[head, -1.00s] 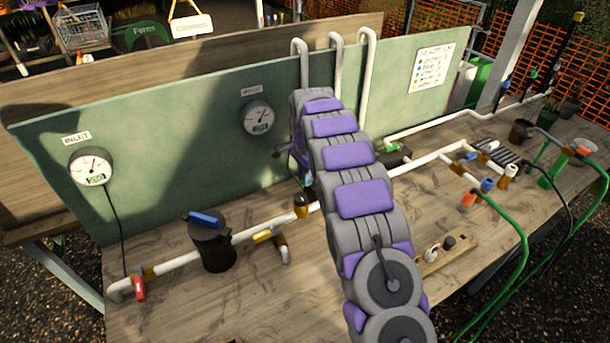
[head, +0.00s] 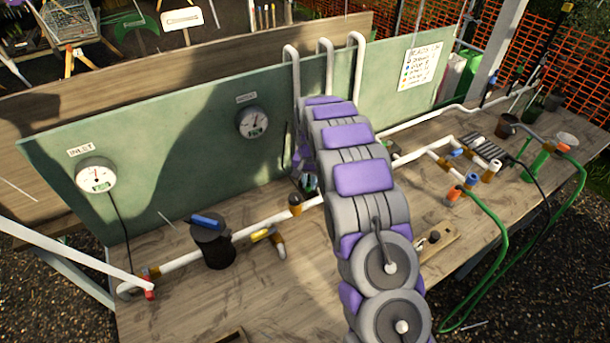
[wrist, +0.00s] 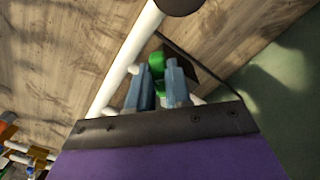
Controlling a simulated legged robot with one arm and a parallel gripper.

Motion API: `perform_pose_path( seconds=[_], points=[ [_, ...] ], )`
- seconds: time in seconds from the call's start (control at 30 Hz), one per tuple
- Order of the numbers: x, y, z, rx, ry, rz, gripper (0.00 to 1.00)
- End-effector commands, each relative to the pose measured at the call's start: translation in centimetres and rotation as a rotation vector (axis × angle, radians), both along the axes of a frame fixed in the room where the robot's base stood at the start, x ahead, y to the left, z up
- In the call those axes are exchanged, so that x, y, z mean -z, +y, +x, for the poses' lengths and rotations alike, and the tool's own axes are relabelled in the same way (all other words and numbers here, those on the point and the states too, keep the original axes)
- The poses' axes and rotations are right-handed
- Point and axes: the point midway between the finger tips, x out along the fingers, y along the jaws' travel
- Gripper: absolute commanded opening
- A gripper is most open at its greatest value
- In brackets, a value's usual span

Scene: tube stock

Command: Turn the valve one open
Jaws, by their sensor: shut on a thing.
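My gripper (wrist: 155,88) shows in the wrist view as two blue-grey fingers, shut on a green valve handle (wrist: 157,62) beside a white pipe (wrist: 128,60). Part of the handle is hidden by the fingers. In the head view my arm crosses the middle of the bench, and the gripper end (head: 308,182) is mostly hidden behind it, low by the green panel. No label reading valve one can be read.
The green panel (head: 130,140) stands behind the pipes with an inlet gauge (head: 95,177) and a second gauge (head: 252,123). A green hose (head: 510,235) hangs at the right. A long white streak (head: 70,253) crosses the left side. The front wooden bench (head: 180,315) is mostly clear.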

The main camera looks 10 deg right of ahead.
Motion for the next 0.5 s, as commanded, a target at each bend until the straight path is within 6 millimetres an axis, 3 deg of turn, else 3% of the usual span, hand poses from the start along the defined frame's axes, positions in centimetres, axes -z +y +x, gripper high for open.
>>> perform_pose_path(
  seconds=[0.5],
  points=[
    [-0.4, -2.5, -0.2, -0.476, -0.008, -0.001, 0.00]
  ],
)
